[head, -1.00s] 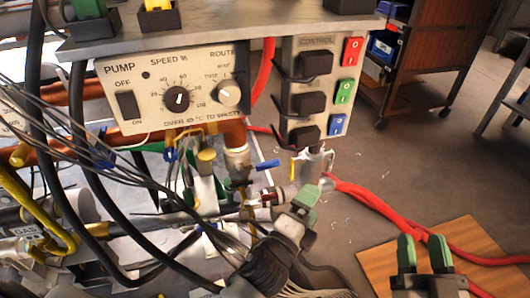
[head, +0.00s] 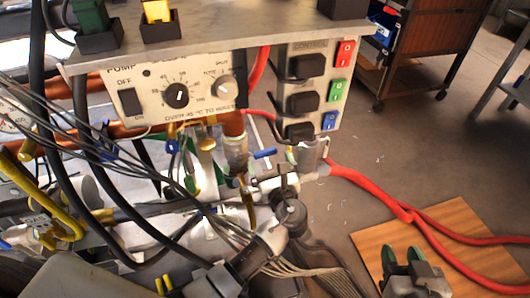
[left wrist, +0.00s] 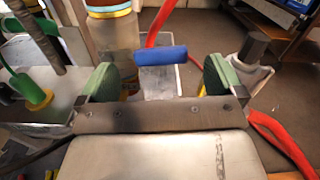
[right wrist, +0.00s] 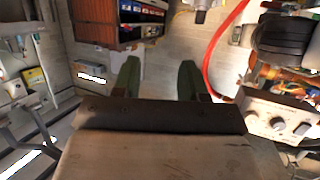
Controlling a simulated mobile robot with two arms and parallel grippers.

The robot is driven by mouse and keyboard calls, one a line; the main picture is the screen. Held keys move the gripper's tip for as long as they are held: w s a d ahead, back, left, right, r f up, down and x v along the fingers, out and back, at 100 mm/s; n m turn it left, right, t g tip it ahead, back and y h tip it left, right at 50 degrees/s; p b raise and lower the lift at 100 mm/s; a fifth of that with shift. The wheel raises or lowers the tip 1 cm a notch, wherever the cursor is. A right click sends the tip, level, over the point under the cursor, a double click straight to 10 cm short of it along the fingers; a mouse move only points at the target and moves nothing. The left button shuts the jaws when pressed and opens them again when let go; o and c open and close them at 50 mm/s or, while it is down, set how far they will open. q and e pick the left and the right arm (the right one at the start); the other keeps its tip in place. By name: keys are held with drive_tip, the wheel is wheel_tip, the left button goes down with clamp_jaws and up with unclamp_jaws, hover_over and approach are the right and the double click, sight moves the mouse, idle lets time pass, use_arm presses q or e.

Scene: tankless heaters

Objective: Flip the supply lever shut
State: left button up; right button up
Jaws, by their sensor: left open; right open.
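The blue supply lever (head: 265,153) sticks out beside the vertical pipe below the pump panel. In the left wrist view the lever (left wrist: 160,56) lies crosswise in front of my left gripper (left wrist: 160,76), between its two green fingertips, with a gap at each side. The left gripper is open; I cannot tell whether it touches the lever. In the head view its fingertips cannot be made out among the pipes and my arm. My right gripper (head: 403,257) is at the bottom right, open and empty; its green fingers also show in the right wrist view (right wrist: 158,76).
The pump panel (head: 175,95) and the control switch box (head: 310,95) hang above the lever. Black and grey cables cross at the left. A red hose (head: 368,190) runs right over a wooden board (head: 455,215). The floor behind is mostly clear.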

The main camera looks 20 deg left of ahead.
sight(266, 156)
use_arm(q)
drive_tip(key=x, duration=0.4)
drive_tip(key=shift+b, duration=0.4)
drive_tip(key=shift+w+a, duration=0.35)
drive_tip(key=shift+w, duration=0.15)
use_arm(e)
drive_tip(key=shift+w+a+r+t+y, duration=0.15)
drive_tip(key=shift+w+a+r+t, duration=0.05)
drive_tip(key=shift+r+t, duration=0.45)
drive_tip(key=shift+w+a+r+t+y, duration=0.15)
drive_tip(key=shift+w+r+t+y, duration=0.1)
drive_tip(key=shift+r+t, duration=0.35)
drive_tip(key=shift+w+a+r+t+y, duration=0.1)
drive_tip(key=shift+w+a+r+t, duration=0.1)
drive_tip(key=shift+r+t, duration=0.4)
use_arm(q)
drive_tip(key=shift+c, duration=0.2)
drive_tip(key=c, duration=1.3)
drive_tip(key=shift+o, duration=0.2)
drive_tip(key=shift+d+f+m+p, duration=0.1)
drive_tip(key=shift+f+m+p, duration=0.25)
drive_tip(key=shift+m+p, duration=0.5)
drive_tip(key=shift+f, duration=0.15)
use_arm(e)
wheel_tip(266, 156, down, 6)
drive_tip(key=s+d+g+h, duration=0.1)
drive_tip(key=s+g, duration=0.2)
drive_tip(key=g, duration=0.2)
drive_tip(key=shift+d+h, duration=0.4)
